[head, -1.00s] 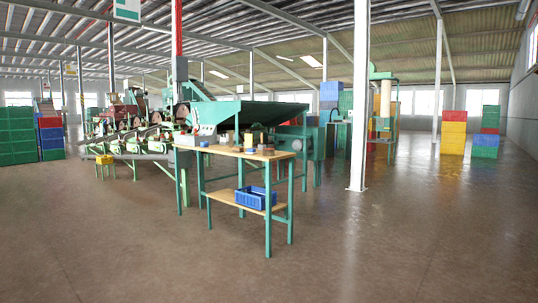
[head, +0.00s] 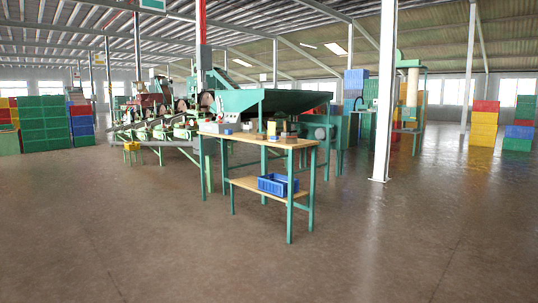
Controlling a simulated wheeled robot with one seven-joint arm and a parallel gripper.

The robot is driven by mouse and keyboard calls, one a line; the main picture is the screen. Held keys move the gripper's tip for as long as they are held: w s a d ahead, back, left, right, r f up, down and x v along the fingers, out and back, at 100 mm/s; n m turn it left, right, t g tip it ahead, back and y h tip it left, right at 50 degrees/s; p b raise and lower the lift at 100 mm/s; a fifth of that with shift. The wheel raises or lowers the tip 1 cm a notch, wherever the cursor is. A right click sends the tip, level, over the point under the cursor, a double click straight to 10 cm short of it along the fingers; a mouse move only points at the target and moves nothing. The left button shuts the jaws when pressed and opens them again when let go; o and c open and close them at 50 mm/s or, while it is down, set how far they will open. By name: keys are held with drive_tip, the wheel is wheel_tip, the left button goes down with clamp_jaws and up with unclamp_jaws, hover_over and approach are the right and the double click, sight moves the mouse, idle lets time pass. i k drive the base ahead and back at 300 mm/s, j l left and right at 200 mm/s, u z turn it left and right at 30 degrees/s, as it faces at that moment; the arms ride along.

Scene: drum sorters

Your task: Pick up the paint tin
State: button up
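I see no thing that I can make out for sure as the paint tin. Several small items stand on the wooden top of a green-legged workbench (head: 243,136) near the middle of the head view. One is a small yellowish upright item (head: 272,128). Beside it, near the right end, is a low dark grey-brown item (head: 288,138). A small blue item (head: 228,132) lies further left. They are too small to tell apart well. My gripper is not in view.
A blue crate (head: 278,185) sits on the bench's lower shelf. A sorting machine (head: 180,125) stands behind the bench. A white post (head: 384,100) rises to its right. Stacked crates stand at left (head: 44,123) and right (head: 484,124). The floor in front (head: 200,255) is clear.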

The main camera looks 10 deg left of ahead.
sight(289, 140)
drive_tip(key=i, duration=2.35)
drive_tip(key=i+u, duration=0.1)
drive_tip(key=i, duration=2.25)
